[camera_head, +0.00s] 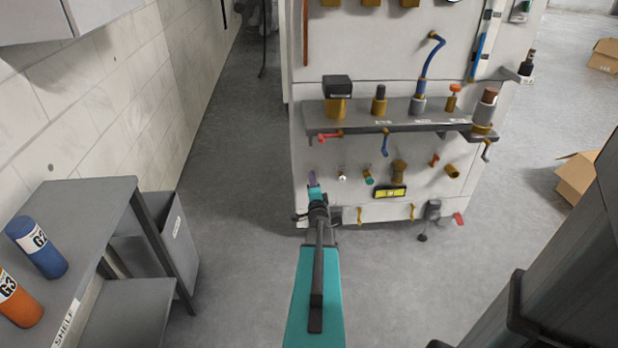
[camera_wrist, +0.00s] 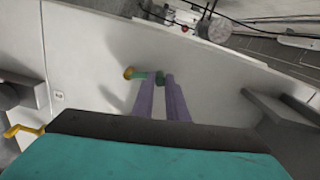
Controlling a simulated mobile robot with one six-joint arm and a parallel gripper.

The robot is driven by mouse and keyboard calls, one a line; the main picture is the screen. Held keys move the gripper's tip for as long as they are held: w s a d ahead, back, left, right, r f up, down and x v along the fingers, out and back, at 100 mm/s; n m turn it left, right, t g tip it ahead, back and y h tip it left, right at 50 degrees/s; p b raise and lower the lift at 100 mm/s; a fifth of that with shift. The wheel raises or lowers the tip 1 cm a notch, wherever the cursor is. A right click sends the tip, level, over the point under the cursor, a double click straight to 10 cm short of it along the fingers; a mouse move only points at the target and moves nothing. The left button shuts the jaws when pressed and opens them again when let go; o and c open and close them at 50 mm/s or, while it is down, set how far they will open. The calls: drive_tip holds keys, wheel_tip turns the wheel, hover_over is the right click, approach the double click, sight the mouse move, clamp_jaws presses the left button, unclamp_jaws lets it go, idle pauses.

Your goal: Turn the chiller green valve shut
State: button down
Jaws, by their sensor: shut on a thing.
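The green valve shows in the wrist view as a short green handle (camera_wrist: 148,75) with a brass fitting (camera_wrist: 129,73) at its left end, against the white panel. My gripper (camera_wrist: 160,82) has its two purple fingers shut on this handle, and a darker green part sits between the tips. In the head view my gripper (camera_head: 311,178) reaches the lower left of the white panel. The valve there is hidden behind the fingers and wrist. How far the valve is turned cannot be told.
To the right on the panel are a second teal-handled valve (camera_head: 368,177) and a yellow level (camera_head: 385,193). Above, a grey shelf (camera_head: 360,116) juts out with red and blue handles under it. A grey shelf unit (camera_head: 85,205) stands at left. The floor between is clear.

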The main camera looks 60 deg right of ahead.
drive_tip(key=shift+s+d+m+p, duration=0.25)
drive_tip(key=shift+s+m+p, duration=0.1)
drive_tip(key=shift+m+p, duration=0.45)
drive_tip(key=shift+s+d+m+p, duration=0.3)
drive_tip(key=shift+m+p, duration=0.3)
drive_tip(key=shift+m, duration=0.4)
drive_tip(key=shift+s, duration=0.1)
drive_tip(key=c, duration=1.7)
unclamp_jaws()
drive_tip(key=shift+c, duration=0.2)
drive_tip(key=shift+a+r, duration=0.1)
drive_tip(key=v, duration=1.3)
drive_tip(key=shift+s+a, duration=0.2)
drive_tip(key=shift+a, duration=0.1)
